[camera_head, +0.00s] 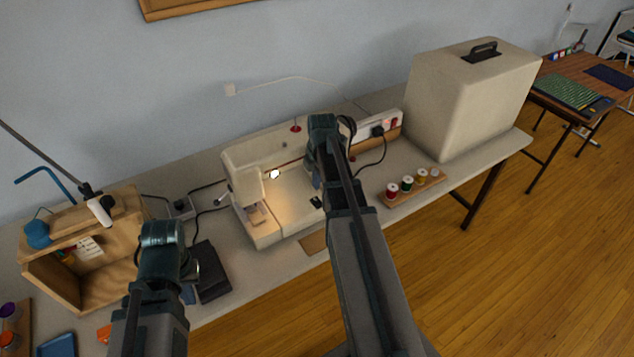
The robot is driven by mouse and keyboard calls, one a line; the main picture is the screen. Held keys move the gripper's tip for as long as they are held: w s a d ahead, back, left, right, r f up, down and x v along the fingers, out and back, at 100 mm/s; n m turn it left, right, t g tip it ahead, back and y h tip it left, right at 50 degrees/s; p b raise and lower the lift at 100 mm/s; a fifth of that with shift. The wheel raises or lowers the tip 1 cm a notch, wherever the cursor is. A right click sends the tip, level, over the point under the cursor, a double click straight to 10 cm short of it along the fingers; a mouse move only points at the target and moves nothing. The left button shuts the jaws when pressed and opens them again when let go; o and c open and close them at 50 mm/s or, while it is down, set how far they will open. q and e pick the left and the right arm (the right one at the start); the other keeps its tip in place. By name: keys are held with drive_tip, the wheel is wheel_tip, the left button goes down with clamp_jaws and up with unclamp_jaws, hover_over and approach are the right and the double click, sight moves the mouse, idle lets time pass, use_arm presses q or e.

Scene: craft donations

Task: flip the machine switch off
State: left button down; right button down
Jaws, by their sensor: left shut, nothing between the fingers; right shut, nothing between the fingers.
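The cream sewing machine (262,165) stands on the long table with its lamp lit. A white unit with a black plug and a red switch (393,123) shows at its right end; I cannot tell whether this is part of the machine or a power strip, nor how the switch is set. My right gripper (317,198) is shut and empty, in front of the machine's middle and right part, largely hidden by its own arm. My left gripper (188,291) is shut and empty, low at the left by a dark flat object (211,272), away from the machine.
A large cream case (468,100) stands right of the machine. A rack of thread spools (412,187) lies in front of it. A wooden box (85,255) stands at the left. Black cords run behind the machine. A second table (600,75) is at the far right.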

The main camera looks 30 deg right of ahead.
sight(315, 200)
drive_tip(key=f+b, duration=0.1)
drive_tip(key=f, duration=0.1)
drive_tip(key=f+b, duration=0.4)
drive_tip(key=shift+w+f, duration=0.3)
drive_tip(key=shift+w, duration=0.1)
drive_tip(key=shift+w+f+b, duration=0.1)
drive_tip(key=shift+f+b, duration=0.15)
drive_tip(key=shift+b, duration=0.3)
drive_tip(key=shift+r, duration=0.2)
drive_tip(key=shift+s, duration=0.25)
drive_tip(key=shift+s, duration=0.65)
drive_tip(key=shift+w+r+p, duration=0.1)
drive_tip(key=shift+r+p, duration=0.1)
drive_tip(key=shift+p, duration=0.2)
